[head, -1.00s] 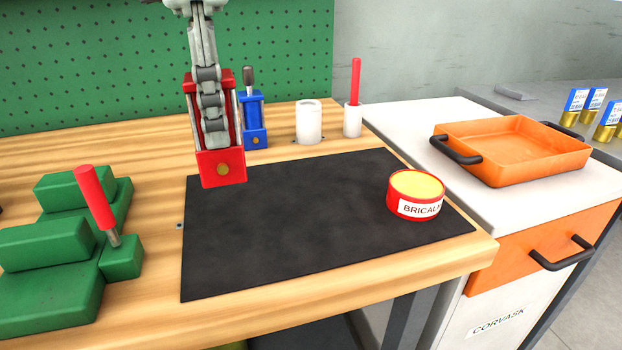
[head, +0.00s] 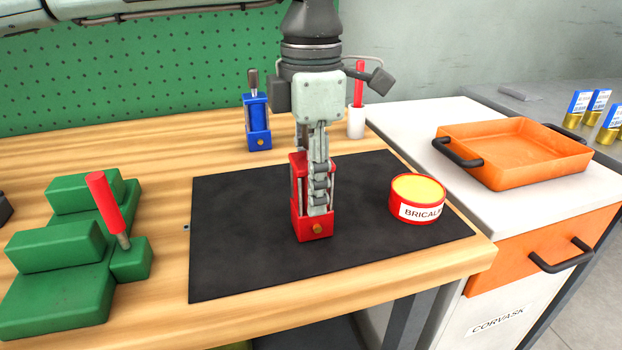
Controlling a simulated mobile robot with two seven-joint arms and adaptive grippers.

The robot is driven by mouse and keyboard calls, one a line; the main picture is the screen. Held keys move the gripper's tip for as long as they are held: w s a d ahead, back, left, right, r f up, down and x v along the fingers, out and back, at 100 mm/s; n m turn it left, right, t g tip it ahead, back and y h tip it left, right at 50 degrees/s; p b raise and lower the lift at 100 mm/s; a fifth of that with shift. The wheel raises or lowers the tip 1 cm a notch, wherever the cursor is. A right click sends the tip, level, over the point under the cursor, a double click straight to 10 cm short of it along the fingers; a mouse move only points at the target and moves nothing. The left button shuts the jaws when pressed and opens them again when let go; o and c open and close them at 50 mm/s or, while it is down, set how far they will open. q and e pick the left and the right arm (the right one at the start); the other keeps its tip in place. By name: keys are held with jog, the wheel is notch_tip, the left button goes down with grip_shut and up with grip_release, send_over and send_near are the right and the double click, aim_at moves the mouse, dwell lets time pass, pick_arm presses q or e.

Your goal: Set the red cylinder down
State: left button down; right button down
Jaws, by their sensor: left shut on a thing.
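The red cylinder (head: 303,226), a red block-like piece with a brass knob low on its front, is upright over the middle of the black mat (head: 240,255). My left gripper (head: 319,190) comes down from above and is shut on it, with its fingers covering much of its front. The base of the cylinder is at or very near the mat; I cannot tell whether it touches. My right gripper is not in view.
A red tin (head: 416,211) stands on the mat to the right. A blue cylinder (head: 257,125) and a white holder with a red stick (head: 356,122) stand behind. Green blocks (head: 60,290) are at left. An orange tray (head: 520,165) sits on the white cabinet. The mat's left and front are clear.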

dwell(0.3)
pick_arm(q)
jog(key=shift+f, duration=0.1)
jog(key=c, duration=1)
grip_release()
notch_tip(320, 180, up, 12)
jog(key=shift+r, duration=0.15)
